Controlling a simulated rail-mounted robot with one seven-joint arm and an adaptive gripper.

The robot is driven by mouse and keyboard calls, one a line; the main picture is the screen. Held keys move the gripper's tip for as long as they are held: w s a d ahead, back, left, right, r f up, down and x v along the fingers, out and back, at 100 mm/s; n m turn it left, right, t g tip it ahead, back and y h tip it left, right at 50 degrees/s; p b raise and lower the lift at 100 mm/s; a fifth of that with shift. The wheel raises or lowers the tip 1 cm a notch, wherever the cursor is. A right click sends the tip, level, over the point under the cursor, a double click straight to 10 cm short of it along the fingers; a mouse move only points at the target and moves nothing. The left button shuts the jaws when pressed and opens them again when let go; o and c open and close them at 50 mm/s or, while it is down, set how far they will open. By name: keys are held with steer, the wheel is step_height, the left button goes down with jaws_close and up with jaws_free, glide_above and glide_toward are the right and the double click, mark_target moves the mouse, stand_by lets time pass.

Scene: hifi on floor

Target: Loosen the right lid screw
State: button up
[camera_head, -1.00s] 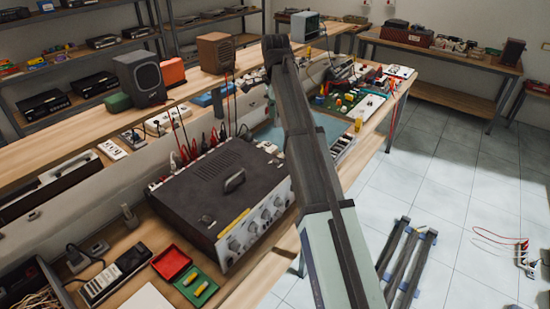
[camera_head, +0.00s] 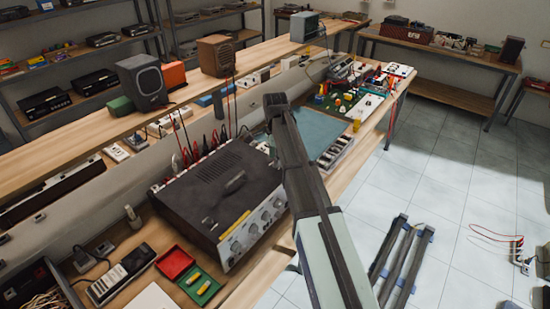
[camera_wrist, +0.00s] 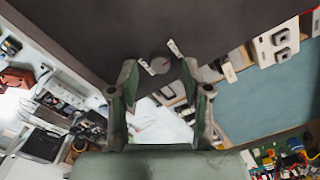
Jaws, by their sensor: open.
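A dark-topped audio unit (camera_head: 205,190) with a handle and a pale front panel of knobs stands on the wooden bench in the head view. In the wrist view, its dark surface (camera_wrist: 110,35) seems to fill the top. A small round grey head (camera_wrist: 160,64) shows there between my fingertips, with short white strips beside it. I cannot tell whether it is the right lid screw or a knob. My gripper (camera_wrist: 160,68) is open, with one finger on each side of this head and nothing visibly held.
A red and green tray (camera_head: 188,275) lies left of the unit. Red and black leads (camera_head: 205,145) rise behind it. A blue-grey mat (camera_head: 318,132) and small electronics lie beyond my arm. Dark rails (camera_head: 400,260) lie on the tiled floor at right.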

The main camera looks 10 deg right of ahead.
steer(key=shift+f, duration=0.75)
jaws_close()
